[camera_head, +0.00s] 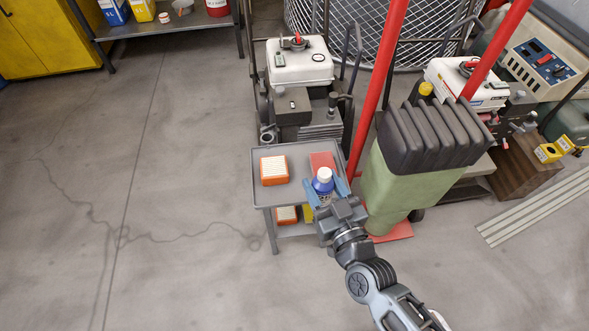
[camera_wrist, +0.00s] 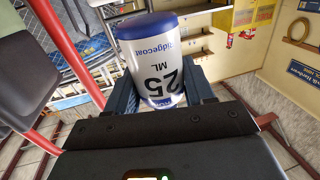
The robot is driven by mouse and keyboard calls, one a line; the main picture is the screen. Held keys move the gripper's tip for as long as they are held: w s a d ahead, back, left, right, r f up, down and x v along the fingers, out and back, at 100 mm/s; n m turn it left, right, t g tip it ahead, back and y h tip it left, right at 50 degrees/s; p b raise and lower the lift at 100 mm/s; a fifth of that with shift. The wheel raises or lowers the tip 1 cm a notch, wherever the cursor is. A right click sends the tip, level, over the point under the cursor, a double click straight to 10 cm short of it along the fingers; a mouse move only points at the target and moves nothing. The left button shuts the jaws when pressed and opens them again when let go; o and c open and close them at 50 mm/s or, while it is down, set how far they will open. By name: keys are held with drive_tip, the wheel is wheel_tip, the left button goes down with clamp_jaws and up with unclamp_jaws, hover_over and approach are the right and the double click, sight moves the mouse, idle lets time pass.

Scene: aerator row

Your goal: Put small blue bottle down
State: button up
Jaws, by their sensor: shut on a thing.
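The small blue bottle (camera_head: 322,187) shows from above in the head view with a white top and blue body. In the head view the bottle overlaps the right part of the grey cart's top tray (camera_head: 288,196). I cannot tell whether its base touches the tray.
An orange-framed filter (camera_head: 274,170) lies on the tray's left, and a flat red item (camera_head: 322,160) lies at the back right. A green machine with a dark ribbed top (camera_head: 432,135) and red bars stand close on the right. Open floor (camera_head: 150,230) lies to the left.

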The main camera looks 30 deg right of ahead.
drive_tip(key=w+f+b, duration=0.1)
drive_tip(key=w, duration=0.2)
drive_tip(key=w+f+b, duration=0.1)
drive_tip(key=w+f, duration=0.1)
drive_tip(key=w, duration=0.1)
drive_tip(key=w+f+b, duration=0.1)
drive_tip(key=w+f, duration=0.1)
drive_tip(key=w, duration=0.2)
drive_tip(key=shift+d+f, duration=0.1)
drive_tip(key=shift+d, duration=0.3)
drive_tip(key=w+f+b, duration=0.1)
drive_tip(key=w, duration=0.1)
drive_tip(key=w+f+b, duration=0.2)
drive_tip(key=shift+d+b, duration=0.2)
drive_tip(key=shift+b, duration=0.1)
drive_tip(key=shift+r, duration=0.15)
drive_tip(key=o, duration=1.2)
drive_tip(key=shift+r, duration=0.1)
drive_tip(key=s+p, duration=0.1)
drive_tip(key=s, duration=0.3)
drive_tip(key=s+p, duration=0.1)
drive_tip(key=s, duration=0.3)
drive_tip(key=s+a+p, duration=0.1)
drive_tip(key=s, duration=0.3)
drive_tip(key=shift+s, duration=0.1)
